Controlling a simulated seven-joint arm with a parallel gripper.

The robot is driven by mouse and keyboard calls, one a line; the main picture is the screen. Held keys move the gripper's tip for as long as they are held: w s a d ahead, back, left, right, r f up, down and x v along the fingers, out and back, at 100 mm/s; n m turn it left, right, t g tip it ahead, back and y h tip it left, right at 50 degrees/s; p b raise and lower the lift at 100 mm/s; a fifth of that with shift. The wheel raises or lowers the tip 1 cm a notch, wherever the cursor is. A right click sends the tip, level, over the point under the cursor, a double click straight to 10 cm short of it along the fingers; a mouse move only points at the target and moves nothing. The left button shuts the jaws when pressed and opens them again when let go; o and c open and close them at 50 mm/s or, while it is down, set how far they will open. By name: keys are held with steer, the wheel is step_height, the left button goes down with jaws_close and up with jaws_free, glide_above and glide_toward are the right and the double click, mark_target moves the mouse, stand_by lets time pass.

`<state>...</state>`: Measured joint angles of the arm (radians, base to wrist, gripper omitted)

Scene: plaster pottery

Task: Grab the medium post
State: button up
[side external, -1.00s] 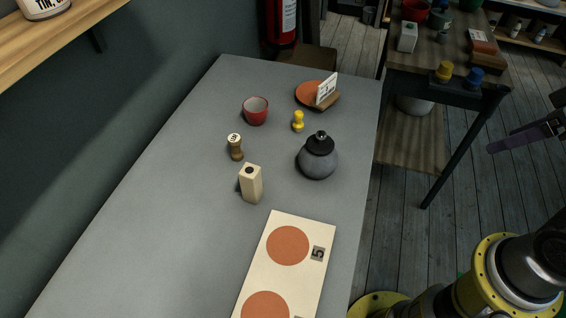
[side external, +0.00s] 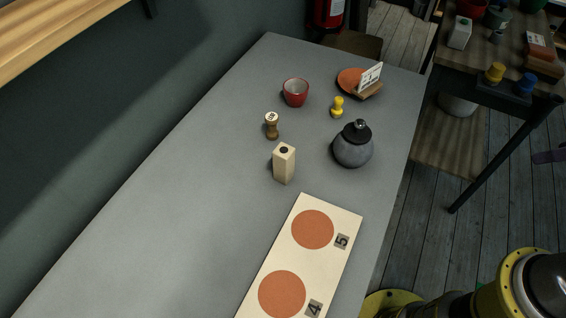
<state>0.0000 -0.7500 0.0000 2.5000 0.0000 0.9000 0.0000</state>
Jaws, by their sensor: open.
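No label marks which thing is the medium post. A pale square wooden post (side external: 284,166) with a dark spot on top stands upright mid-table. Behind it stands a shorter brown waisted peg (side external: 272,128) with a pale marked top. A smaller yellow peg (side external: 337,108) stands farther back to the right. All three stand apart, with nothing touching them. My gripper is not clearly in view; only a small dark purplish tip shows at the right edge, and I cannot tell what it belongs to.
A grey lidded jar (side external: 353,147) stands right of the wooden post. A red cup (side external: 295,93) and an orange disc with a card stand (side external: 369,79) are at the back. A cream board (side external: 328,268) with orange circles lies in front. The table's left side is clear.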

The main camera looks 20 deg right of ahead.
stand_by(0.4)
steer(key=shift+o, duration=0.8)
